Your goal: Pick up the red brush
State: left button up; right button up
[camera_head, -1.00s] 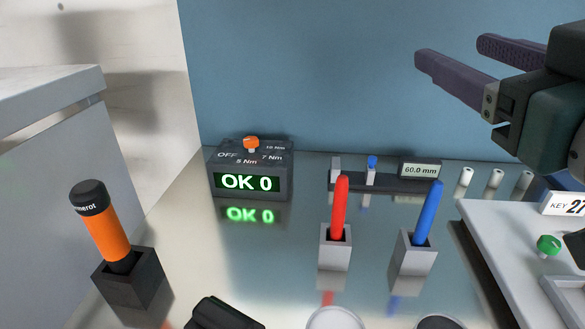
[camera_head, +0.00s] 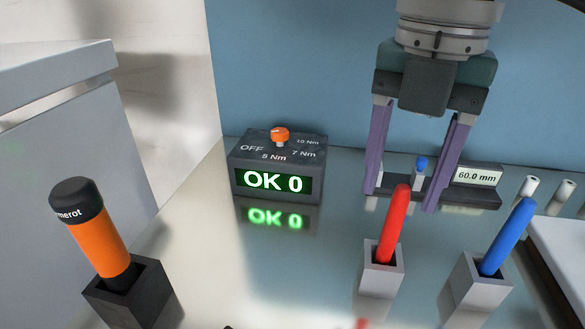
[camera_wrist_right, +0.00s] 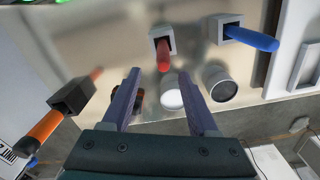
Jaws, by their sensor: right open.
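The red brush (camera_head: 394,224) stands upright with a slight tilt in a grey square holder (camera_head: 383,275) on the shiny table. It also shows in the right wrist view (camera_wrist_right: 163,56), ahead of and between the fingers. My right gripper (camera_head: 401,200) points down with its two purple fingers wide apart and empty. In the head view its fingertips are around the height of the brush's top, and the brush top shows between them. I cannot tell the exact depth gap. In the right wrist view the gripper (camera_wrist_right: 165,72) is open. My left gripper is not in view.
A blue brush (camera_head: 508,236) stands in its own holder to the right. An orange tool (camera_head: 95,240) stands in a black holder at left. The OK 0 box (camera_head: 277,165) and the 60.0 mm gauge (camera_head: 478,176) are behind. A white cap (camera_wrist_right: 173,99) lies nearby.

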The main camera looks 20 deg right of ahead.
aim_at(398, 211)
jog(key=f, duration=0.4)
jog(key=shift+s+d+f, duration=0.1)
jog(key=shift+d+f, duration=0.05)
jog(key=shift+d, duration=0.05)
jog(key=f, duration=0.5)
jog(key=shift+w+d+f+p, duration=0.2)
jog(key=shift+w+d+p, duration=0.15)
jog(key=shift+w+d, duration=0.05)
grip_shut()
